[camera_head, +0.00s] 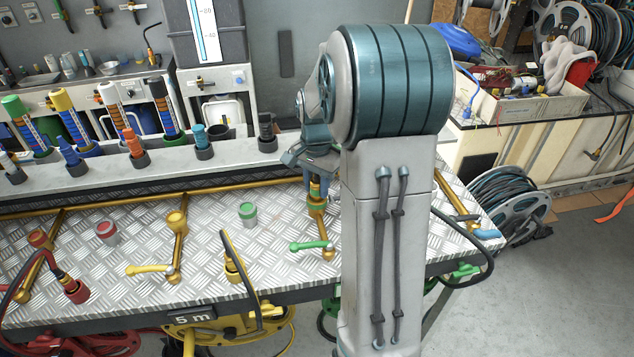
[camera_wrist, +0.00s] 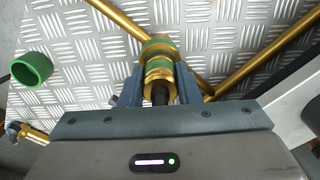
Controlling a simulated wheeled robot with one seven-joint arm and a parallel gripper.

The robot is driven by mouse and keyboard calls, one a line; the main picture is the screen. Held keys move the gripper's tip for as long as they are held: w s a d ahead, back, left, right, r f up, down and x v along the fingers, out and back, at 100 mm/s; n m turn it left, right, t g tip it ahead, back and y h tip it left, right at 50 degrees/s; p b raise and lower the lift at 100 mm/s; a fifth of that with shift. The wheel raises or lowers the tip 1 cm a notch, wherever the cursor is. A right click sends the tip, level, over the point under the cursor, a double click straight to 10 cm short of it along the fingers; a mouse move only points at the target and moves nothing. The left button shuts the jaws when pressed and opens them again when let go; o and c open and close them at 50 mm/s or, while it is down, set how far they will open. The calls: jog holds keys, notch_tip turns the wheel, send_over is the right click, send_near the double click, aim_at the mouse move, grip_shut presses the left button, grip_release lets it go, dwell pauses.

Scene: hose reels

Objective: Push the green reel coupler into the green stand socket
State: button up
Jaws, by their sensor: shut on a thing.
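My gripper (camera_head: 317,188) is above the tread-plate bench and shut on the brass green-banded coupler (camera_wrist: 159,76). In the wrist view its blue fingers (camera_wrist: 158,70) clasp the coupler from both sides, with a black hose end toward the palm. The green stand socket (camera_head: 317,208), brass on a gold pipe, is right at the coupler's front end; in the wrist view its green-banded end (camera_wrist: 157,46) looks in line with the coupler. I cannot tell how deep the coupler sits. The green lever (camera_head: 308,246) is on the pipe below. My arm hides part of this area.
A loose green cap (camera_head: 247,212) lies left of the socket; it also shows in the wrist view (camera_wrist: 32,68). The yellow coupler (camera_head: 232,268) and red coupler (camera_head: 75,290) stand with hoses at the bench front. Yellow (camera_head: 177,221) and red (camera_head: 38,238) sockets are further left.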

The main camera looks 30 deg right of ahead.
jog(key=shift+f, duration=0.1)
jog(key=o, duration=1.1)
jog(key=shift+c, duration=0.2)
notch_tip(320, 180, up, 12)
jog(key=shift+f, duration=0.15)
jog(key=shift+s+a+r, duration=0.1)
jog(key=shift+r, duration=0.15)
jog(key=s+a+f+n+t, duration=0.1)
jog(key=s+a+f+n, duration=0.1)
jog(key=s+a+n, duration=0.4)
jog(key=s+a+f+n+t, duration=0.2)
jog(key=s+a+n, duration=0.4)
jog(key=s, duration=0.7)
jog(key=shift+a+f, duration=0.5)
jog(key=shift+a, duration=0.3)
